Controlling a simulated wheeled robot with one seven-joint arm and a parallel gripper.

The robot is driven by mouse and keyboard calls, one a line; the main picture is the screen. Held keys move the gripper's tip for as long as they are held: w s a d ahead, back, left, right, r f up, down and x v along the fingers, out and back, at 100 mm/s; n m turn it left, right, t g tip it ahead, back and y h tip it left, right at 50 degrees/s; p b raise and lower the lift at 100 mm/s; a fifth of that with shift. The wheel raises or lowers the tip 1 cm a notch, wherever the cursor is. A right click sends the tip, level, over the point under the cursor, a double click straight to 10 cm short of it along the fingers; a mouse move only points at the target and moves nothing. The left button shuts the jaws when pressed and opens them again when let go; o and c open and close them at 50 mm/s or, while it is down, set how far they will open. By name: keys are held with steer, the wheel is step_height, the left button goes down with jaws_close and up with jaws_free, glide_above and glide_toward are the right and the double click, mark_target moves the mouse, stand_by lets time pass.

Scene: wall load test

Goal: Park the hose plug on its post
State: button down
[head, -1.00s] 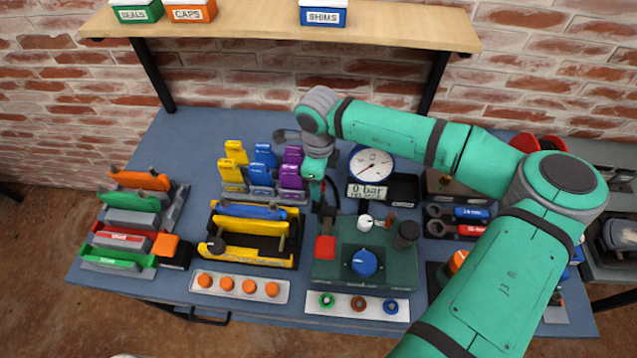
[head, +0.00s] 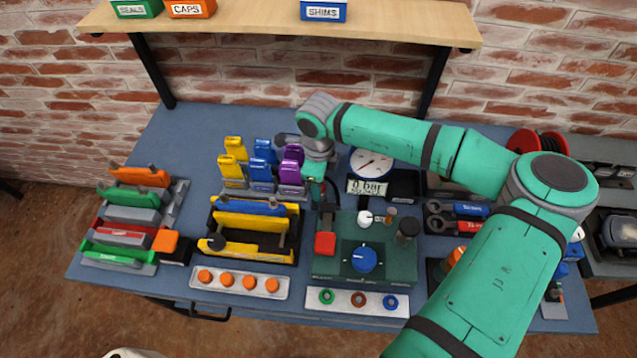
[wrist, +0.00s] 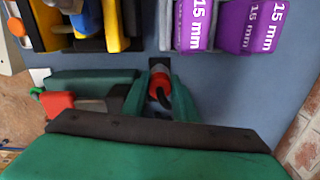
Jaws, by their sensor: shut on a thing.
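The hose plug is a red piece (wrist: 158,88) between the two green fingers of my gripper (wrist: 160,100) in the wrist view. My gripper is shut on it. A small black square base (wrist: 159,65) lies just beyond the plug; I cannot tell whether the plug touches it or is seated on the post. In the head view my gripper (head: 317,186) is low behind the dark green test unit (head: 325,268), left of the pressure gauge (head: 371,162). There my wrist and gripper mostly hide the plug and the post.
Purple 15 mm blocks (wrist: 190,25) stand close beside my gripper. A black and yellow rack (head: 250,250) is to the front left. The test unit has a red block (head: 325,243) and a blue knob (head: 364,259). The gauge display (head: 368,187) reads 0 bar. A shelf (head: 270,22) overhangs the back.

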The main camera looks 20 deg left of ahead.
steer(key=c, duration=1)
jaws_free()
steer(key=shift+r, duration=0.1)
steer(key=shift+d+r, duration=0.1)
steer(key=shift+r, duration=0.4)
steer(key=shift+s+r, duration=0.1)
steer(key=shift+r, duration=3.35)
